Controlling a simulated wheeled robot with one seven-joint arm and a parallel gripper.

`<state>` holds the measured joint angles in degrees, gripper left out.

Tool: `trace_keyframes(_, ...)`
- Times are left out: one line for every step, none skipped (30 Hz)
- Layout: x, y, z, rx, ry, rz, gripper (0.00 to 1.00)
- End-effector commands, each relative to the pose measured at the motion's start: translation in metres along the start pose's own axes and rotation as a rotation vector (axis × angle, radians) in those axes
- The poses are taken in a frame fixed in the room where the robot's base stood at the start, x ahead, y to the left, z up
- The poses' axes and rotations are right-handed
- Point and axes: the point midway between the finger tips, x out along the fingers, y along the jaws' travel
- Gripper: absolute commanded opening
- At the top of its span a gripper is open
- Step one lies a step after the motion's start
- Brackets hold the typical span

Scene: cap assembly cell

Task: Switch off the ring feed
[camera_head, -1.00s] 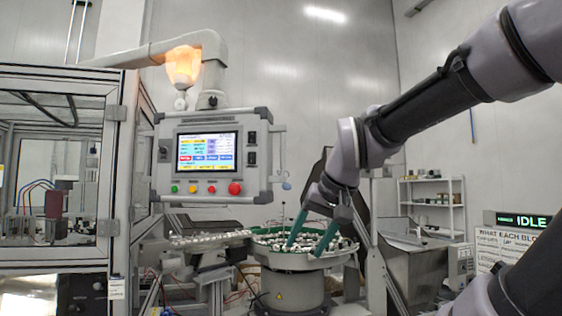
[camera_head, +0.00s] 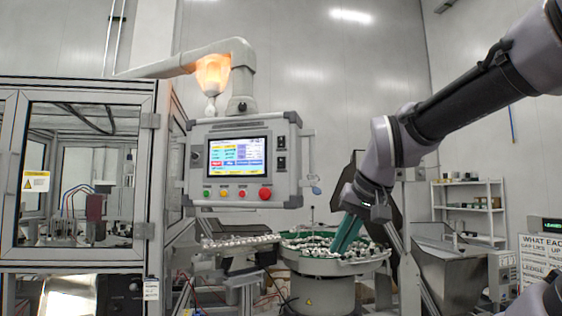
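The control panel (camera_head: 243,160) hangs on a grey arm at the centre left. Its lit touchscreen (camera_head: 237,155) shows coloured fields, with text too small to read. Below the screen are a green button, a yellow button, a small red button and a larger red button (camera_head: 265,193). Two black switches (camera_head: 281,152) sit at the panel's right side. I cannot tell which control belongs to the ring feed. A green-rimmed bowl feeder (camera_head: 318,264) holds many small parts below and right of the panel. My gripper (camera_head: 341,250) points down over the bowl, its green fingers together and empty, right of the panel.
A glazed machine enclosure (camera_head: 154,200) stands at the left. A lit orange lamp (camera_head: 212,75) is above the panel. A feed track (camera_head: 240,241) runs left from the bowl. A grey hopper (camera_head: 445,275), a shelf (camera_head: 468,208) and a sign (camera_head: 540,262) are at the right.

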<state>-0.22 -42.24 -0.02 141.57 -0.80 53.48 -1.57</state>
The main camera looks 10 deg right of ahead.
Motion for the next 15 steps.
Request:
trace_keyframes(-0.004, -0.006, -0.01, -0.036, 0.001, -0.001, 0.0)
trace_keyframes(-0.007, -0.01, -0.017, -0.065, 0.0, 0.0, 0.0)
trace_keyframes(-0.012, -0.018, -0.029, -0.113, 0.001, 0.0, 0.0)
trace_keyframes(-0.017, -0.024, -0.039, -0.154, 0.001, 0.0, 0.0)
trace_keyframes(-0.022, -0.031, -0.051, -0.202, 0.002, 0.001, 0.0)
trace_keyframes(-0.028, -0.041, -0.067, -0.269, 0.003, 0.002, 0.0)
trace_keyframes(-0.034, -0.05, -0.08, -0.324, 0.004, 0.003, 0.0)
trace_keyframes(-0.039, -0.058, -0.092, -0.379, 0.004, 0.004, 0.0)
trace_keyframes(-0.046, -0.069, -0.109, -0.453, 0.005, 0.006, 0.0)
trace_keyframes(-0.051, -0.077, -0.121, -0.51, 0.007, 0.009, 0.0)
trace_keyframes(-0.055, -0.086, -0.133, -0.563, 0.007, 0.01, 0.0)
trace_keyframes(-0.061, -0.097, -0.149, -0.636, 0.009, 0.013, 0.0)
trace_keyframes(-0.066, -0.105, -0.16, -0.69, 0.01, 0.015, 0.0)
trace_keyframes(-0.07, -0.114, -0.172, -0.742, 0.012, 0.017, 0.0)
trace_keyframes(-0.075, -0.125, -0.186, -0.812, 0.015, 0.021, 0.0)
